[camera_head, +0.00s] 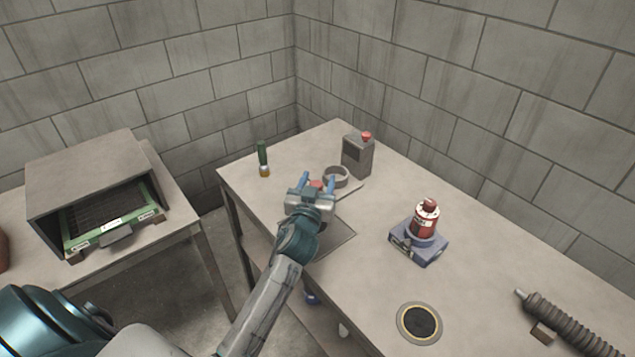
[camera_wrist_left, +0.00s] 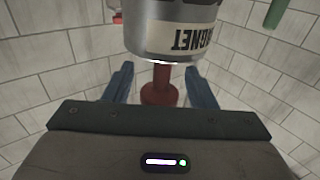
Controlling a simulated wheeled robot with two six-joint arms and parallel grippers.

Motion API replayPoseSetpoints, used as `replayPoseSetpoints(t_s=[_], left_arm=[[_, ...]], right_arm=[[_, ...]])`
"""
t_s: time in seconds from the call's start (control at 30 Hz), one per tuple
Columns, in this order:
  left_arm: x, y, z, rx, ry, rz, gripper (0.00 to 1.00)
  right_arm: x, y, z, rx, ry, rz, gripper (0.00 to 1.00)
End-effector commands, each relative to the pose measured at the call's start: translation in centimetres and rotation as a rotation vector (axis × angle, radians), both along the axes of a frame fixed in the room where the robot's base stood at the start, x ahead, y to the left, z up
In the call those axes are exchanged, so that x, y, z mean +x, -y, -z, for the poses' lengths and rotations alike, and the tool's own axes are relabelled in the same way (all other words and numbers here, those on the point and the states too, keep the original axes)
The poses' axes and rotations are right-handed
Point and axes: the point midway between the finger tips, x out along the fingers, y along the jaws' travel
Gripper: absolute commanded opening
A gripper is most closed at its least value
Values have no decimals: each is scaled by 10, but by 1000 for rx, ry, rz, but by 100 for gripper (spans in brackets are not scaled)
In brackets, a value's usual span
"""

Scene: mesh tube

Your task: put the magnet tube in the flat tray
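The magnet tube shows in the left wrist view as a grey cylinder (camera_wrist_left: 175,32) with an upside-down "MAGNET" label and a red knobbed stem (camera_wrist_left: 161,85). In the head view only a bit of red (camera_head: 316,184) shows at my left gripper (camera_head: 318,183); the gripper hides the rest. The blue fingers stand apart on either side of the red stem, with gaps showing in the left wrist view (camera_wrist_left: 160,85). A flat square outline (camera_head: 338,240) on the table, partly under my left arm, may be the flat tray; I cannot tell. My right gripper is not in view.
A grey can (camera_head: 357,157), a grey ring (camera_head: 336,177) and a green-handled item (camera_head: 263,158) stand near the far end. A red cylinder (camera_head: 424,220) sits on a blue-grey base (camera_head: 420,247). A ringed dark disc (camera_head: 419,322), ribbed hose (camera_head: 572,328) and left-hand box (camera_head: 90,175) with a green-framed tray (camera_head: 85,243) also show.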

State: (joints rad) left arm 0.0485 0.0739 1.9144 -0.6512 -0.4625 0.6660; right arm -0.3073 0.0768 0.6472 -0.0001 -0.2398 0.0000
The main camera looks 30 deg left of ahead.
Motion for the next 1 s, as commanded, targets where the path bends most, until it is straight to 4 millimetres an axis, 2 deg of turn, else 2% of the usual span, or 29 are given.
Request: replayPoseSetpoints(t_s=[0.27, 0.7, 0.83, 1.0], left_arm=[[-3, 1, -5, 0, 0, 0, 51], [-91, 25, 1, -3, 1, -2, 51], [-106, 30, 1, -2, 0, -1, 51], [-115, 33, 0, -1, 0, -2, 51]], right_arm=[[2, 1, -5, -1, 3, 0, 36], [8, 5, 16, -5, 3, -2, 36], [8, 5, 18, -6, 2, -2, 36], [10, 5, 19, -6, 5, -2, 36]])
